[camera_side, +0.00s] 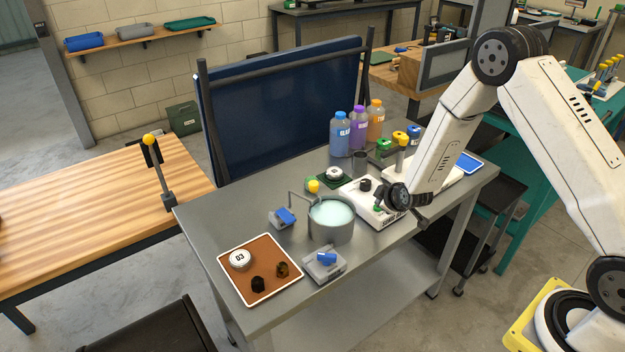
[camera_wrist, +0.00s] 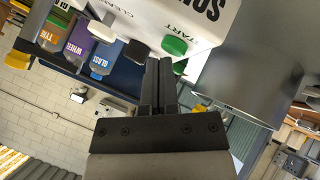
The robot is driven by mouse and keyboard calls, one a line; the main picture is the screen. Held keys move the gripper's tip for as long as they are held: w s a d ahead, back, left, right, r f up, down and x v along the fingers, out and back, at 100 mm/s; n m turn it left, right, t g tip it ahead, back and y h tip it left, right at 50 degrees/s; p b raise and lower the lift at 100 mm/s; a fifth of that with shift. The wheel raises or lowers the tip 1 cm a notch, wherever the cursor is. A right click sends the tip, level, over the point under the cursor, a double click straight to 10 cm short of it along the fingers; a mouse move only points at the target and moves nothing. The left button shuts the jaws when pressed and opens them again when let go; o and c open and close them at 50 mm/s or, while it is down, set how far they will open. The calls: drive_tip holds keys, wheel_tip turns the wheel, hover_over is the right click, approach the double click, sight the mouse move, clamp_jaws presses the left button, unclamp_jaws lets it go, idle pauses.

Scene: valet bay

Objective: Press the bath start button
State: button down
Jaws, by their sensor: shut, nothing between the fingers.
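The bath start button is a round green button (camera_wrist: 174,45) beside the word START on a white control box (camera_wrist: 190,14). My gripper (camera_wrist: 159,64) is shut and empty, its dark fingertips close to the button, just below and left of it in the wrist view. I cannot tell whether they touch. In the side view the white box (camera_side: 355,198) stands right of a round metal bath (camera_side: 330,232) of pale blue liquid. My wrist hangs over the box's right end and partly covers it; a bit of green shows there.
A black knob (camera_wrist: 137,50) and a white control (camera_wrist: 102,30) sit beside the button. Blue (camera_side: 340,135), purple (camera_side: 358,130) and orange (camera_side: 375,122) bottles stand behind. A brown tray (camera_side: 236,275) lies at the table's front left. A grey block with a blue top (camera_side: 325,264) is by the bath.

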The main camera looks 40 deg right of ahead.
drive_tip(key=shift+r, duration=0.4)
drive_tip(key=shift+r, duration=0.1)
drive_tip(key=shift+r, duration=2.45)
drive_tip(key=s+a+r+m+g+y, duration=0.1)
drive_tip(key=s+a+r+m+g, duration=0.1)
drive_tip(key=s, duration=0.8)
drive_tip(key=s+a+r+m+g+y, duration=0.1)
drive_tip(key=s+a+r+m+g, duration=0.2)
drive_tip(key=s+a+r, duration=0.4)
drive_tip(key=s+a+g, duration=0.1)
drive_tip(key=s, duration=0.2)
drive_tip(key=shift+s+y, duration=0.35)
drive_tip(key=shift+y, duration=0.05)
